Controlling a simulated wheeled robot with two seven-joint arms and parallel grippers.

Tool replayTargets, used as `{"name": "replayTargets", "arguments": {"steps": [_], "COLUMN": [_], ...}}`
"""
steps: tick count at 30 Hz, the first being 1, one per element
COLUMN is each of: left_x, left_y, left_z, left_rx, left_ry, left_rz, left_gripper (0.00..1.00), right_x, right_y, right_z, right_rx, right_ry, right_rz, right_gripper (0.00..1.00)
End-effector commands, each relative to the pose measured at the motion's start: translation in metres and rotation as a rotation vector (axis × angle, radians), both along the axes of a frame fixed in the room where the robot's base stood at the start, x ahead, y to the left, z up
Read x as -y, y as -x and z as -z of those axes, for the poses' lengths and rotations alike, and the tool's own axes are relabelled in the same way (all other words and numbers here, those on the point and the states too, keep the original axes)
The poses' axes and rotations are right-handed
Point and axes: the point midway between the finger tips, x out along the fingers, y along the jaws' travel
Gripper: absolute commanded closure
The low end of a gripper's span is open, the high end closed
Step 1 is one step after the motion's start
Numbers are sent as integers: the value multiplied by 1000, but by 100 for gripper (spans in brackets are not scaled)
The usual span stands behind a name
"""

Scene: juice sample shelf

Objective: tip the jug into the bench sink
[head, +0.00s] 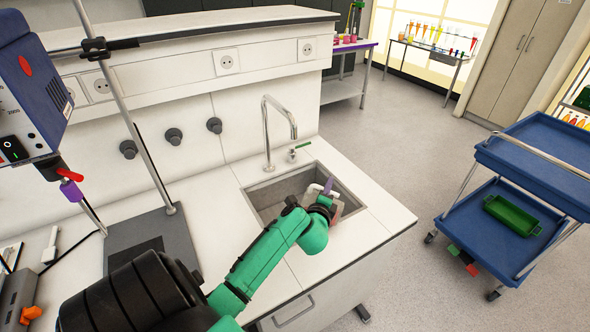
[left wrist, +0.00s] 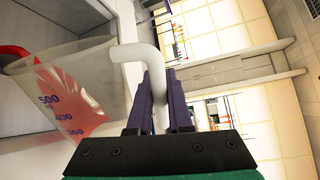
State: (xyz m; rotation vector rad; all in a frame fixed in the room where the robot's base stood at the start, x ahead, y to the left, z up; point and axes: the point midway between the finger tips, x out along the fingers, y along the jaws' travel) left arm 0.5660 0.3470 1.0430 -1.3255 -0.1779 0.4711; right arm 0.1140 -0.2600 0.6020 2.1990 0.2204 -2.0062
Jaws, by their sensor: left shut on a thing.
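My left gripper (head: 328,194) is over the bench sink (head: 262,193), near its right end. In the left wrist view its two dark purple fingers (left wrist: 166,98) are shut on the white handle of the jug. In the head view the jug is mostly hidden behind the gripper; a piece of the handle shows above the basin. I cannot tell its exact tilt, or whether liquid is leaving it. My right gripper is not in view.
A stand with a grey base (head: 150,248) is on the bench to the left. A blue cart (head: 530,150) stands on the floor at right. The worktop right of the sink is clear.

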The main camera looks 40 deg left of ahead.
Motion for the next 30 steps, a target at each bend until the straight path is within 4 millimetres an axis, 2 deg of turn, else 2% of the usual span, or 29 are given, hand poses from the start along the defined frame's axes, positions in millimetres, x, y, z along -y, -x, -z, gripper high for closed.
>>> {"name": "replayTargets", "arguments": {"steps": [30], "left_x": [-13], "left_y": [6], "left_z": [2], "left_rx": [38], "left_ry": [86], "left_rz": [0], "left_gripper": [100], "right_x": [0], "right_y": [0], "right_z": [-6], "right_rx": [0], "right_ry": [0], "right_rz": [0], "right_gripper": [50]}}
